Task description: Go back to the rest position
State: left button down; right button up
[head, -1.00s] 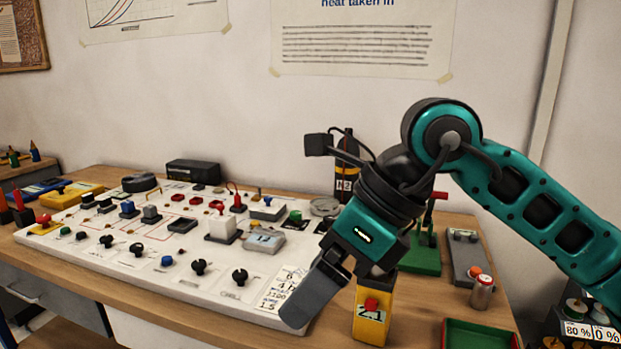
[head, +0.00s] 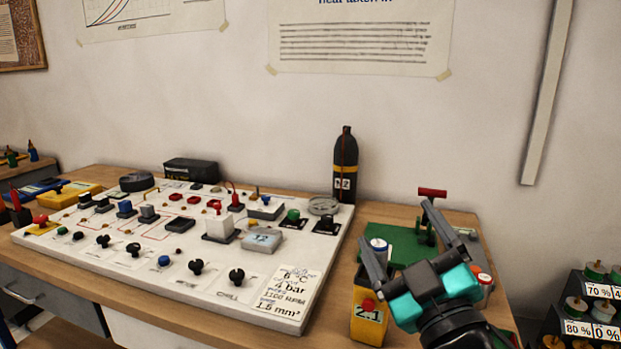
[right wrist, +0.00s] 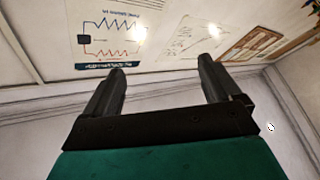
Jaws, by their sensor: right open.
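My right gripper (head: 400,225) is in the lower right of the head view, above the right end of the bench, with its two dark fingers spread and pointing up and away. In the right wrist view its fingers (right wrist: 160,82) stand wide apart with nothing between them, facing the wall and its posters. The teal gripper body hides part of the green base and the things behind it. My left gripper is not in view.
A white gauge board (head: 130,262) with knobs covers the bench's left and middle. A yellow 2.1 box (head: 367,325) stands close left of my right gripper. A black N2 bottle (head: 345,165) and a green base with a red handle (head: 432,192) stand behind. A dark weight rack (head: 560,325) is at right.

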jog(key=s+d+f+m+g+h, duration=0.2)
jog(key=d+f+m+g+h, duration=0.25)
jog(key=f, duration=0.85)
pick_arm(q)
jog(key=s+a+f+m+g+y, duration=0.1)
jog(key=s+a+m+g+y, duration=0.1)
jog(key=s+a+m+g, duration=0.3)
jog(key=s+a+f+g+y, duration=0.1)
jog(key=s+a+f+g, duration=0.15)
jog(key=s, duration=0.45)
pick_arm(e)
jog(key=s+d+f+m+g, duration=0.2)
jog(key=s+f+g, duration=0.5)
jog(key=s+f, duration=0.3)
jog(key=s+d+f+m+g, duration=0.2)
jog(key=s+f+g, duration=0.55)
jog(key=s, duration=0.45)
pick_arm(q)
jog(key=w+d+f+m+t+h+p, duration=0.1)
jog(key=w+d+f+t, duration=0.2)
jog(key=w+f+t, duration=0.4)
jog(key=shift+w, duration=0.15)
pick_arm(e)
jog(key=w+a+f+n+t+y, duration=0.1)
jog(key=w+a+f+t, duration=0.1)
jog(key=w+f+t, duration=0.6)
jog(key=shift+w+a+f, duration=0.15)
jog(key=shift+w+a, duration=0.05)
jog(key=shift+a, duration=0.15)
